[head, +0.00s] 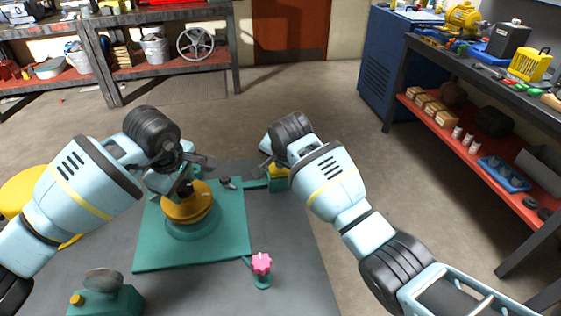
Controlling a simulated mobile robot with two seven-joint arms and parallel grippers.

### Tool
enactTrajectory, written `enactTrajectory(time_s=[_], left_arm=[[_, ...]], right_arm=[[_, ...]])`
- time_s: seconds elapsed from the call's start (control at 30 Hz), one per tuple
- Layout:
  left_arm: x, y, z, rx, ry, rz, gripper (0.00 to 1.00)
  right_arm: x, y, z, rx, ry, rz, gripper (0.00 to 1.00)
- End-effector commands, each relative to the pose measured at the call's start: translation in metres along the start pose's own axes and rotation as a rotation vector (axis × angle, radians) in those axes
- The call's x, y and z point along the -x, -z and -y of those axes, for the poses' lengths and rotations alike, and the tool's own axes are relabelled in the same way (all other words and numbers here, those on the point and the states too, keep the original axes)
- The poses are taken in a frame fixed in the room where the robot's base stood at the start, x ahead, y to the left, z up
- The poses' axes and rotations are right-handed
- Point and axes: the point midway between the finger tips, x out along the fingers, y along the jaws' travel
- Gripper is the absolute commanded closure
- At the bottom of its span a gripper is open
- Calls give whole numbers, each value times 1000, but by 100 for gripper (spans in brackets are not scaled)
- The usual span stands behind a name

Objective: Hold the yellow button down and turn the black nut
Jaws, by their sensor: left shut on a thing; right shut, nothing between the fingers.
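The motor is an orange-yellow disc (200,207) on a teal round base, fixed to a teal plate (150,255) on the grey table. The black nut (185,188) shows at the top of the disc, partly hidden by my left gripper. My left gripper (184,180) points down over the disc and is shut on the black nut. The yellow button (279,171) is on a small teal box (279,185) right of the plate. My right gripper (268,170) is shut and empty, down at the button. Contact there is hard to make out.
A pink star knob (261,263) stands on a teal stand at the plate's lower right. A teal box (108,300) with a grey disc and small yellow knob is at the lower left. A small black knob (226,182) sits on the plate's far edge. A yellow stool (22,190) is at left.

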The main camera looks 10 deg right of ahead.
Motion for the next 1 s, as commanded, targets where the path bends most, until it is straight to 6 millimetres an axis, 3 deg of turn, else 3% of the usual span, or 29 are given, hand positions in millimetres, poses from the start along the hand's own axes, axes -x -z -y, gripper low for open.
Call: enactTrajectory(time_s=[0.17,1.0], left_arm=[[-1,2,1,-82,-11,20,69],[0,6,-1,-920,-151,243,69]], right_arm=[[-3,-3,-2,0,-5,6,100],[-3,-3,-2,1,-6,7,100]])
